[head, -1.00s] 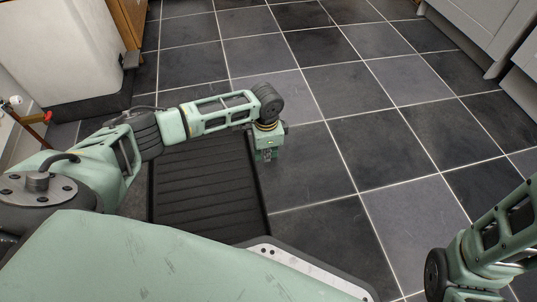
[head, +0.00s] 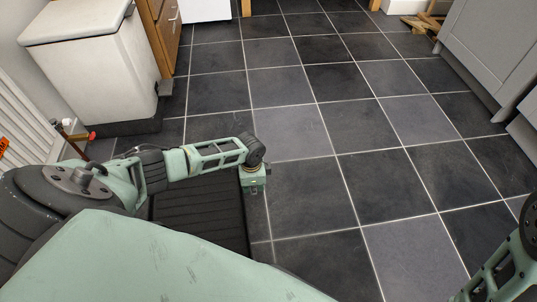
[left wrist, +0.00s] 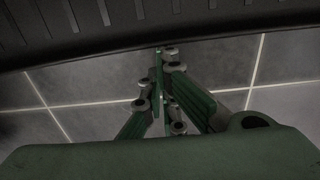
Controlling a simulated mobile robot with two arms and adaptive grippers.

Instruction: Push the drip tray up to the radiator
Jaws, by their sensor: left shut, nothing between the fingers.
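The drip tray (head: 202,214) is a black ribbed mat-like tray flat on the floor; my left arm and my body cover parts of it. The white radiator (head: 22,112) is on the wall at the left edge of the head view, to the left of the tray. My left gripper (head: 256,188) is shut and empty, low beside the tray's right edge. In the left wrist view the tray's rim (left wrist: 200,38) runs across the top, right by the closed fingertips (left wrist: 162,54); I cannot tell whether they touch. My right gripper is out of view.
A white bin (head: 90,70) stands behind the radiator, next to a wooden cabinet (head: 162,35). A pipe with a red valve (head: 78,135) is at the radiator's end. Grey cupboards (head: 490,50) line the right. The tiled floor between is clear.

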